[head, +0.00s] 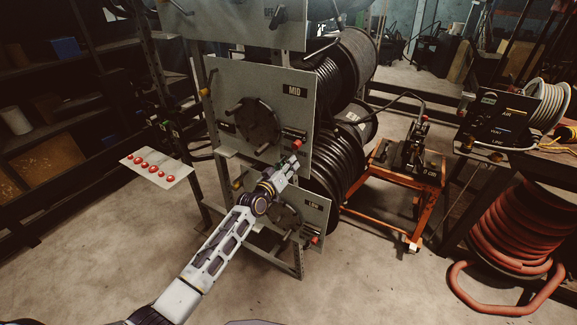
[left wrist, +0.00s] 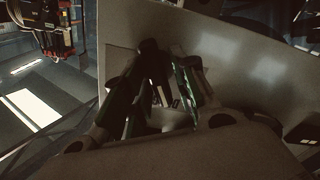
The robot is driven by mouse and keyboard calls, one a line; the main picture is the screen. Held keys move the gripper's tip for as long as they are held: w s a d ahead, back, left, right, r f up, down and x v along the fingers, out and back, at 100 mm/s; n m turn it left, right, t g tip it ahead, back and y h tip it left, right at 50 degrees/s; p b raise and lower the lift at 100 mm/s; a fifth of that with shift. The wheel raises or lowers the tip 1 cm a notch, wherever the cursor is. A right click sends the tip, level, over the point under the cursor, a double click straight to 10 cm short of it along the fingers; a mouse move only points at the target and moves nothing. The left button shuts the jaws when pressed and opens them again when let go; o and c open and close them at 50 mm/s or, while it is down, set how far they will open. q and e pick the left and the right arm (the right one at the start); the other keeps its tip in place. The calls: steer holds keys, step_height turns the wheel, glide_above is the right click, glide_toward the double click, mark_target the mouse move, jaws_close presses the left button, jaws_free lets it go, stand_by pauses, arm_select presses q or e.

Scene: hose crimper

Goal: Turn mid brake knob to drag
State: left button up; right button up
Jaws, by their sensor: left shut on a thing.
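The MID panel (head: 285,115) is a grey upright plate on the reel rack, with a dark spoked hand wheel (head: 258,122) at its middle. The mid brake knob (head: 298,145) shows as a small red piece at the panel's lower right. My left gripper (head: 291,163) reaches up from below to this knob and is shut on it. In the left wrist view the fingers (left wrist: 165,88) close in front of the grey plate. They hide most of the knob there, so its pointing direction cannot be told. My right gripper is not in view.
A lower panel (head: 318,213) with its own red knob (head: 315,240) sits just below my gripper. Black hose reels (head: 337,150) stand behind the panels. A plate with red buttons (head: 155,166) is to the left, an orange cart (head: 385,190) to the right. The front floor is clear.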

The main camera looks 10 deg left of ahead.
arm_select(q)
steer(key=o, duration=0.7)
steer(key=v, duration=1.2)
stand_by(0.5)
stand_by(0.6)
